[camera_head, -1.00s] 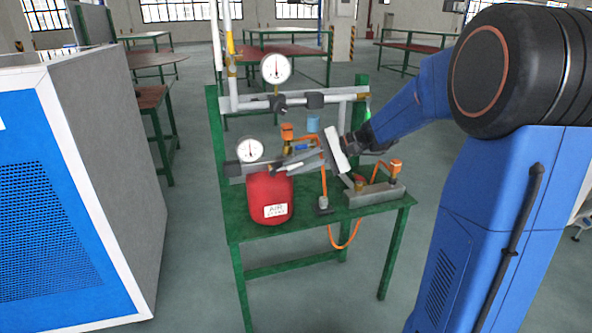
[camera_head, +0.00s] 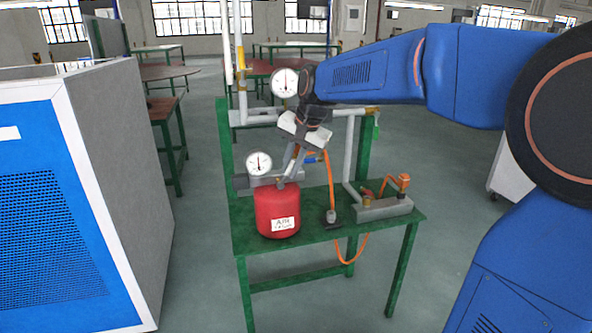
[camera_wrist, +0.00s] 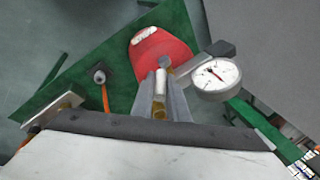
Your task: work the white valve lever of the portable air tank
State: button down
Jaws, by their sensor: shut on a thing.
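The red portable air tank (camera_head: 274,210) stands upright on the left part of the green table, with a white label on its front. In the wrist view the tank (camera_wrist: 164,55) is just beyond my fingertips. My gripper (camera_head: 288,172) reaches steeply down to the tank's top from above and to the right. Its fingers (camera_wrist: 171,100) are shut on the white valve lever (camera_wrist: 161,82), which shows as a pale rod with a brass-coloured part between them. In the head view the fingers mostly hide the lever.
A small gauge (camera_head: 259,162) is close beside the tank; a larger gauge (camera_head: 285,82) is behind my wrist. A grey block with an orange fitting (camera_head: 404,181) and an orange hose (camera_head: 331,180) are to the right on the green table (camera_head: 310,248). A blue-fronted cabinet (camera_head: 60,215) stands left.

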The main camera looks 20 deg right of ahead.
jog(key=shift+a+r+h, duration=0.25)
jog(key=shift+a+h, duration=0.6)
jog(key=shift+h, duration=0.25)
jog(key=shift+a+n+h, duration=0.4)
jog(key=shift+a+h, duration=0.25)
jog(key=shift+h, duration=0.55)
jog(key=c, duration=1.7)
grip_release()
jog(key=v, duration=1.7)
jog(key=shift+a+r, duration=0.2)
jog(key=shift+a, duration=0.05)
jog(key=shift+d+f, duration=0.1)
